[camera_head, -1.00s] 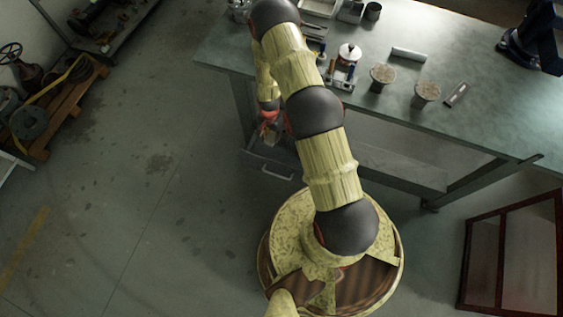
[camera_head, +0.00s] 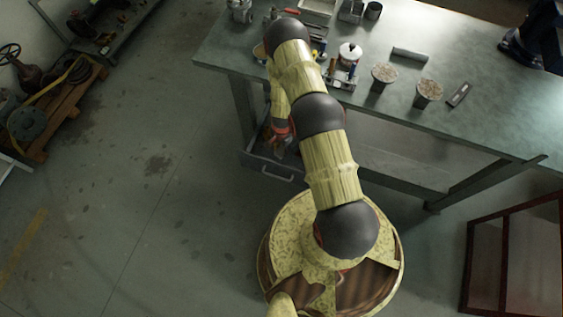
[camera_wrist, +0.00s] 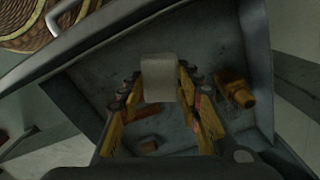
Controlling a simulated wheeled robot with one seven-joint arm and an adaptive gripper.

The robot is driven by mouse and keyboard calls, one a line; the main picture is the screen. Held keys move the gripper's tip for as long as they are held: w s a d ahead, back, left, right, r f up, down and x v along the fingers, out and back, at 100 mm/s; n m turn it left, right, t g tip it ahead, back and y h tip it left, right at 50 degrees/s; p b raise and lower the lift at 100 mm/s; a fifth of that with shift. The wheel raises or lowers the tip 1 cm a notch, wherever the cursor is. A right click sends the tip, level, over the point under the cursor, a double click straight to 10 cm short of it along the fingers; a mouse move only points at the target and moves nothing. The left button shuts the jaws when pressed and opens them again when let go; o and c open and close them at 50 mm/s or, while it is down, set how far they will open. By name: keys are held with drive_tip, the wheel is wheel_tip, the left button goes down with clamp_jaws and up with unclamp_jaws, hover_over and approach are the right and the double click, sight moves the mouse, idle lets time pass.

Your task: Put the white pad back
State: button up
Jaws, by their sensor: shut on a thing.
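The white pad (camera_wrist: 159,70) shows in the wrist view as a small pale, greyish block. My gripper (camera_wrist: 160,92) has its yellow fingers shut on it, one on each side. The pad is above the inside of an open grey drawer (camera_wrist: 215,48); whether it touches the drawer floor I cannot tell. In the head view my gripper (camera_head: 282,140) is low at the drawer under the bench's left end, and the pad is not discernible there.
A brass fitting (camera_wrist: 236,90) lies in the drawer, with a small brown piece (camera_wrist: 148,144) nearby. The drawer's handle (camera_head: 278,175) faces the open floor. The workbench (camera_head: 460,127) above holds tools, two round-topped pieces and a dark block.

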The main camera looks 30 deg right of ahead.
wheel_tip(320, 180, down, 10)
drive_tip(key=b, duration=0.5)
drive_tip(key=shift+f+b, duration=0.15)
drive_tip(key=shift+b, duration=0.15)
drive_tip(key=o, duration=0.5)
drive_tip(key=shift+f, duration=0.1)
drive_tip(key=o, duration=0.5)
